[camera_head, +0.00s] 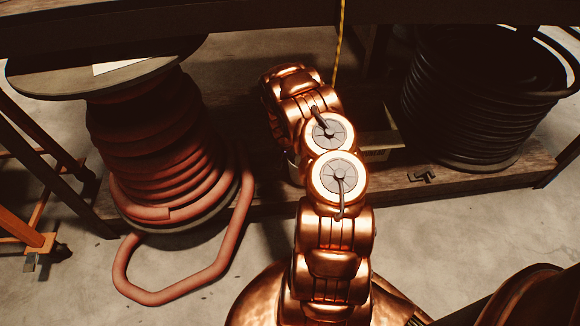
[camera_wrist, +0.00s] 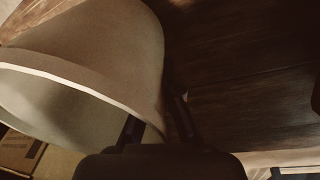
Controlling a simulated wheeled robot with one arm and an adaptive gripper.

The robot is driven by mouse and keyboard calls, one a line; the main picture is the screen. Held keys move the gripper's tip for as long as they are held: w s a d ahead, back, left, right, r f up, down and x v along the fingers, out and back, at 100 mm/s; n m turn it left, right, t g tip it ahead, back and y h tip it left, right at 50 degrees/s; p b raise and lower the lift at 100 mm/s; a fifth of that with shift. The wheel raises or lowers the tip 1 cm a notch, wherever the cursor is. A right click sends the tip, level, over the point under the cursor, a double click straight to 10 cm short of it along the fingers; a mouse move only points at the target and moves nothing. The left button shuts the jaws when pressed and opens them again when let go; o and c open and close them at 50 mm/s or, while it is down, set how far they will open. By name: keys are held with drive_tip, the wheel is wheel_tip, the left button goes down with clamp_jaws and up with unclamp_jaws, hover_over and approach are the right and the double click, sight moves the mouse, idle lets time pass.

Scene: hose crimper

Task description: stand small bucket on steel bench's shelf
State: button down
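The small bucket (camera_wrist: 110,35) is pale and fills the left of the wrist view, its open mouth facing the lower left of the picture. It is beside dark wooden planks. My gripper (camera_wrist: 155,109) is at its rim, with one dark finger on the inner side of the wall and one on the outer side. The fingers are apart, with a gap beside the wall.
A low wooden shelf (camera_head: 450,185) runs under a dark bench top (camera_head: 200,15). A red hose reel (camera_head: 155,135) stands left, a black hose coil (camera_head: 480,100) right. A tan box (camera_head: 380,153) is beside my arm. An orange frame (camera_head: 25,230) stands far left.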

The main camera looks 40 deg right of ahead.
wheel_tip(320, 180, down, 3)
drive_tip(key=shift+r+b, duration=0.1)
drive_tip(key=shift+b, duration=0.2)
drive_tip(key=c, duration=1.3)
unclamp_jaws()
drive_tip(key=shift+r, duration=0.15)
drive_tip(key=shift+w+a+r+p, duration=0.1)
drive_tip(key=shift+a+r+p, duration=0.3)
drive_tip(key=shift+r, duration=1.55)
drive_tip(key=shift+a+r+p, duration=0.35)
drive_tip(key=shift+r+p, duration=0.15)
drive_tip(key=shift+r, duration=1.4)
drive_tip(key=shift+w+a+r+p, duration=0.1)
drive_tip(key=shift+a+r+p, duration=0.3)
drive_tip(key=shift+r, duration=1.55)
